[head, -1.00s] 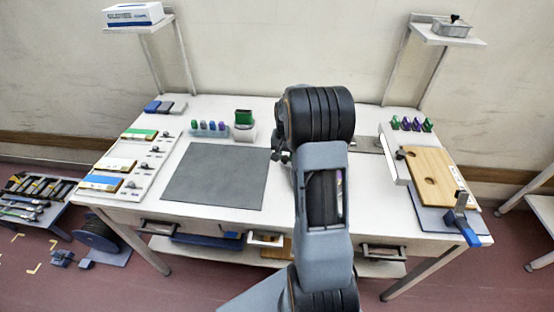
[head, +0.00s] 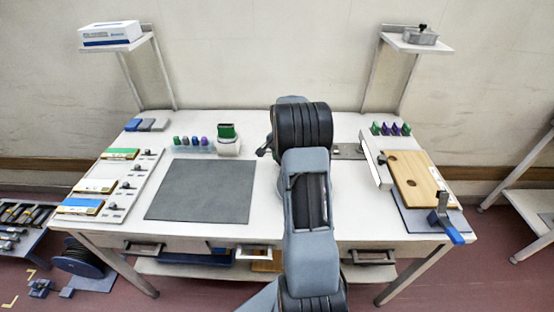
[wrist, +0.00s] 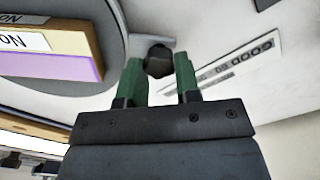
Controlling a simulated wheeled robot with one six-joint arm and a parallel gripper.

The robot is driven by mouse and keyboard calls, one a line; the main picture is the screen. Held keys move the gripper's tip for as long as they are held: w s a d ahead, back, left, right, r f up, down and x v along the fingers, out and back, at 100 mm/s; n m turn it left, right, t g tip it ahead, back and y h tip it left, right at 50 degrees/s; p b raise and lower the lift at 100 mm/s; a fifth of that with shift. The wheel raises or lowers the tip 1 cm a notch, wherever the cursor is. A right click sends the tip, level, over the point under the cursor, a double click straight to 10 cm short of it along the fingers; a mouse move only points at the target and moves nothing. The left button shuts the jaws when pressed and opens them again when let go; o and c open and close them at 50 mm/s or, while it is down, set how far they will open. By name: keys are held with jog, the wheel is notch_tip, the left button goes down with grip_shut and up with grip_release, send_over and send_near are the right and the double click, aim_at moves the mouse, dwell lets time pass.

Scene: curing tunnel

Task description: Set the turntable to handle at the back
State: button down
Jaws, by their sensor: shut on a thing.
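In the wrist view the turntable (wrist: 113,42) is a grey round disc at the upper left. A dark rounded handle (wrist: 158,61) shows just beyond the disc's edge. My gripper (wrist: 159,72), with green fingers, is shut on this handle. In the head view my arm hides most of the turntable and the handle, so I cannot tell the handle's direction there.
On the white table (head: 130,225), a grey mat (head: 202,191) lies left of my arm. A wooden board with holes (head: 415,182) and a blue-handled clamp (head: 447,222) are at the right. Several small coloured pieces stand at the back. Two raised shelves flank the table.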

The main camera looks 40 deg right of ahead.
jog(key=shift+s+d+m, duration=0.1)
jog(key=shift+d+m, duration=1.2)
jog(key=shift+d, duration=0.1)
jog(key=shift+s+d+m, duration=0.2)
jog(key=shift+d+m, duration=0.25)
jog(key=shift+d, duration=0.1)
jog(key=shift+s+d+m, duration=0.15)
jog(key=shift+d+m, duration=0.3)
jog(key=shift+d, duration=0.1)
jog(key=shift+s+d+m, duration=0.5)
jog(key=shift+d+m, duration=0.35)
jog(key=shift+m, duration=0.05)
jog(key=shift+s+d+m, duration=0.5)
jog(key=shift+d+m, duration=0.35)
jog(key=shift+m, duration=0.05)
jog(key=shift+r, duration=0.1)
jog(key=c, duration=0.8)
grip_release()
jog(key=shift+s, duration=0.1)
notch_tip(320, 180, up, 14)
jog(key=shift+f, duration=0.15)
